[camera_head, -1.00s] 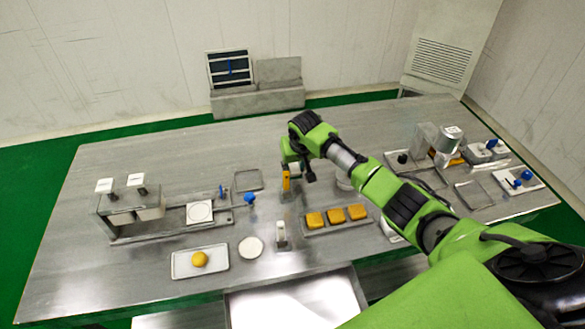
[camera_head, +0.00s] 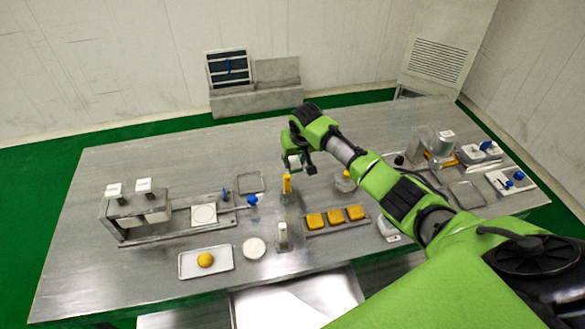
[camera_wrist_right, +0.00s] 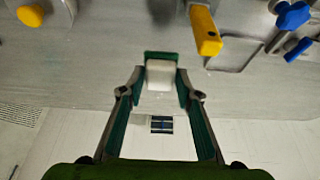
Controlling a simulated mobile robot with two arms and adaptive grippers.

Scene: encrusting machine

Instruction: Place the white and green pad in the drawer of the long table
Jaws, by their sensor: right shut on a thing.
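My right gripper (camera_wrist_right: 159,84) is shut on the white and green pad (camera_wrist_right: 160,74), which sits between its fingertips in the right wrist view. In the head view the right gripper (camera_head: 298,168) hangs over the middle of the long table (camera_head: 170,170), behind a yellow-topped item. The pad is mostly hidden by the gripper there. The drawer (camera_head: 295,306) stands open at the table's front edge, with a bright, bare metal bottom. My left gripper is not in view.
A tray with yellow blocks (camera_head: 335,218) and a small white-and-grey bottle (camera_head: 283,235) stand between gripper and drawer. A white disc (camera_head: 254,248) and a tray with a yellow ball (camera_head: 205,260) lie front left. Machine parts stand at both ends.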

